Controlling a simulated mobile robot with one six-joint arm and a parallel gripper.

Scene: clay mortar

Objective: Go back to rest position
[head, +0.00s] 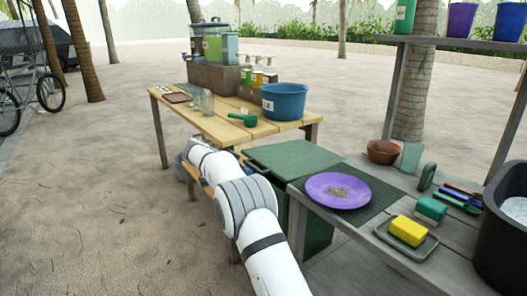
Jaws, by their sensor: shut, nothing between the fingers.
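My white and grey arm rises from the bottom middle of the head view and bends up and left, in front of the dark green bin and beside the wooden table (225,127). Its far end reaches the table's near side, low by the bench there. My gripper itself does not show; the arm hides whatever lies beyond its last visible link.
On the table stand a blue tub (284,101), a green scoop (243,119), glasses and bottles. The green bin (292,158) is close to my arm. The grey counter holds a purple plate (340,191), a yellow sponge (408,230) and a black basin (502,245). Sand at left is open.

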